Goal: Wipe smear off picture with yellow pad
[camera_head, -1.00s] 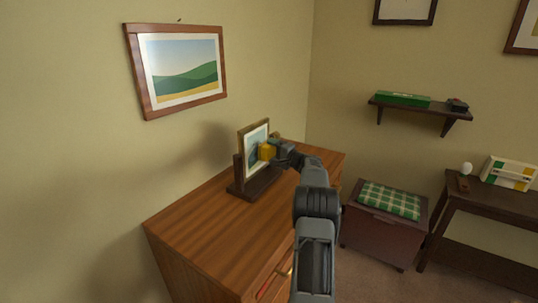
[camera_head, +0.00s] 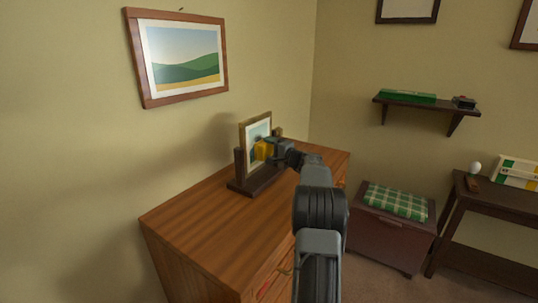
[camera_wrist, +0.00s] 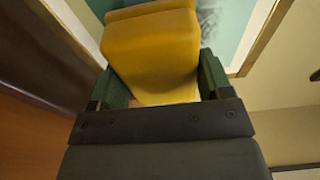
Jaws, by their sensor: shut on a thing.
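My gripper (camera_head: 276,150) is shut on the yellow pad (camera_head: 263,149), which also fills the middle of the wrist view (camera_wrist: 155,55). The pad is at the face of the small framed picture (camera_head: 252,132) standing in a dark wooden stand (camera_head: 240,176) on the dresser. In the wrist view the picture (camera_wrist: 238,18) shows behind the pad, with a grey smear (camera_wrist: 208,14) just right of the pad's top. The pad hides part of the picture. Whether the pad touches the surface I cannot tell for certain.
The wooden dresser top (camera_head: 205,220) is clear in front of the stand. A larger landscape picture (camera_head: 180,57) hangs on the left wall. A chest with a plaid cushion (camera_head: 396,201), a side table (camera_head: 490,200) and a wall shelf (camera_head: 425,103) are to the right.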

